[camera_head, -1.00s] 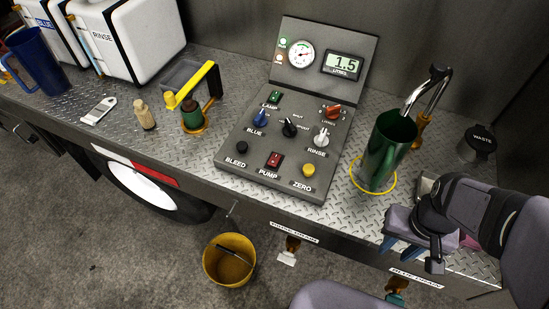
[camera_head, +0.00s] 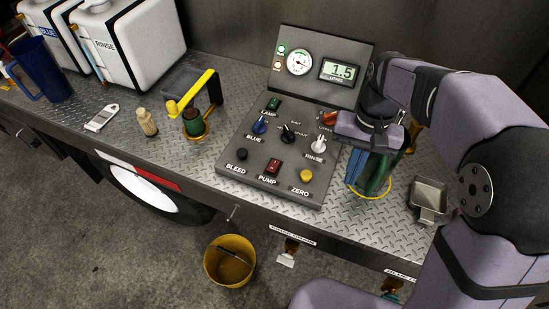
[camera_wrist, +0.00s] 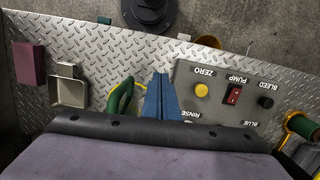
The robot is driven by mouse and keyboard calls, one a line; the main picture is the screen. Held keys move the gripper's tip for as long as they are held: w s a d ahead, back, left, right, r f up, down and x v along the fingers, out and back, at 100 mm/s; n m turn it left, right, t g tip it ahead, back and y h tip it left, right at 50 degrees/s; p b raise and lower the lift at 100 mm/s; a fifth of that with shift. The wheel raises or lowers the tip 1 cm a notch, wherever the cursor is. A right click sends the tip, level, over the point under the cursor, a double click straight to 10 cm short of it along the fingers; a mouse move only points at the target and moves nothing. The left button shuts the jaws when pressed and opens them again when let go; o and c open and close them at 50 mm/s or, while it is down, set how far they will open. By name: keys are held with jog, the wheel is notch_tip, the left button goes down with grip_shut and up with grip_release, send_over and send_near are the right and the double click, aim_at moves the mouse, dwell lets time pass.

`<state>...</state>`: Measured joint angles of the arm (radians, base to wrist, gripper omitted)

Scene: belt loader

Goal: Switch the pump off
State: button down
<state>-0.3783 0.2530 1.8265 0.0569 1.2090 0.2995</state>
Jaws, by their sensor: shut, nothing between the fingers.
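The control panel (camera_head: 239,181) stands on the metal deck. Its red PUMP rocker switch (camera_head: 273,166) is at the front edge, between the black BLEED knob (camera_head: 241,154) and the yellow ZERO button (camera_head: 306,176). The PUMP switch also shows in the wrist view (camera_wrist: 233,94). Which way the rocker is tipped is too small to tell. My gripper (camera_head: 355,169), with blue fingers, is shut and empty. It points down at the panel's right side, in front of the green jug (camera_head: 378,174), apart from the switch. In the wrist view the fingers (camera_wrist: 161,95) lie left of the ZERO button.
The display (camera_head: 342,70) reads 1.5. The RINSE knob (camera_head: 318,144) stands up close to my gripper. A metal tray (camera_head: 429,197) sits right of the jug. A yellow-handled item (camera_head: 194,92) and green spool (camera_head: 193,122) stand left of the panel.

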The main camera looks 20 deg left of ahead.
jog(key=w+a+r+p, duration=0.1)
jog(key=w+a+r, duration=0.1)
jog(key=a, duration=0.3)
jog(key=w+a+r, duration=0.1)
jog(key=a+r, duration=0.1)
jog(key=a, duration=0.4)
notch_tip(320, 180, up, 2)
send_over(274, 171)
jog(key=w, duration=0.2)
jog(key=shift+w+r+m+p, duration=0.15)
jog(key=shift+m+p, duration=0.15)
jog(key=shift+p, duration=0.15)
jog(key=f+p, duration=0.1)
jog(key=f, duration=0.3)
jog(key=s+f+p, duration=0.1)
jog(key=f+p, duration=0.1)
jog(key=f, duration=0.3)
jog(key=s+f+p, duration=0.1)
jog(key=f, duration=0.3)
jog(key=shift+f, duration=0.45)
jog(key=shift+f, duration=0.1)
jog(key=shift+s+f+t, duration=0.1)
jog(key=shift+f+t, duration=0.1)
jog(key=shift+t, duration=0.1)
jog(key=shift+s, duration=0.1)
